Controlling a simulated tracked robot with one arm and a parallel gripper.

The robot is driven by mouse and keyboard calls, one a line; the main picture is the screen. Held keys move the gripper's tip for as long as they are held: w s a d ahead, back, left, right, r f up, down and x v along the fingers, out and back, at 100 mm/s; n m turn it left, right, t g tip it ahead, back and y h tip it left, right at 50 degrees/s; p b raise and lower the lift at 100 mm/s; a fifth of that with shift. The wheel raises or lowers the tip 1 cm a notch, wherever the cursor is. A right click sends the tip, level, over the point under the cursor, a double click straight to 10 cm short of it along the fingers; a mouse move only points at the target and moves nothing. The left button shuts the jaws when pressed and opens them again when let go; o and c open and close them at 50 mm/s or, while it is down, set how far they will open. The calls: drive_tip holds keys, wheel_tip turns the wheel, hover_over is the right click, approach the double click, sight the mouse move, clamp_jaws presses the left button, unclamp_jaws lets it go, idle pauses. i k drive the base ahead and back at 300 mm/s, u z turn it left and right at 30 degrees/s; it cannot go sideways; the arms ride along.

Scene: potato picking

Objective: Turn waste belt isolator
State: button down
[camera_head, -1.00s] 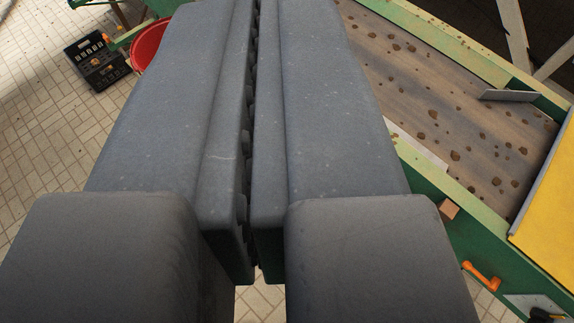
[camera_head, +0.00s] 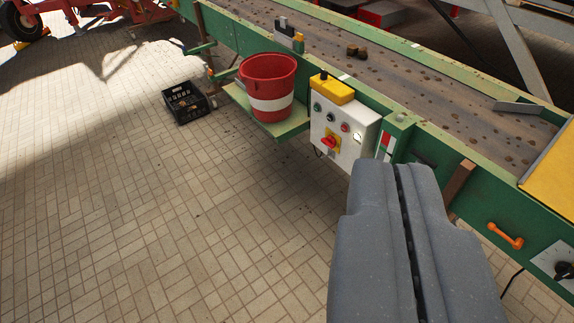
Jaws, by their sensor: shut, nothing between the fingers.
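A white control box (camera_head: 340,125) with a yellow top is mounted on the side of the green conveyor. Its front has a red rotary handle on a yellow plate (camera_head: 331,142) and small buttons. A black rotary knob on a light plate (camera_head: 564,269) sits at the right edge. No readable label shows which one is the waste belt isolator. My gripper (camera_head: 397,170) is shut and empty at lower right. In the picture, its tip is just below and right of the control box, and its body hides part of the conveyor side and floor.
The conveyor belt (camera_head: 440,95) carries brown clods. A red bucket with a white band (camera_head: 268,88) stands on a green ledge left of the box. A black crate (camera_head: 186,103) is on the floor. An orange handle (camera_head: 506,236) is at right.

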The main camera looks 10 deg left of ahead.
sight(329, 141)
drive_tip(key=z, duration=0.05)
drive_tip(key=k, duration=0.15)
drive_tip(key=u, duration=1.5)
drive_tip(key=i, duration=1.35)
drive_tip(key=z, duration=2.25)
drive_tip(key=i, duration=0.65)
drive_tip(key=z, duration=0.05)
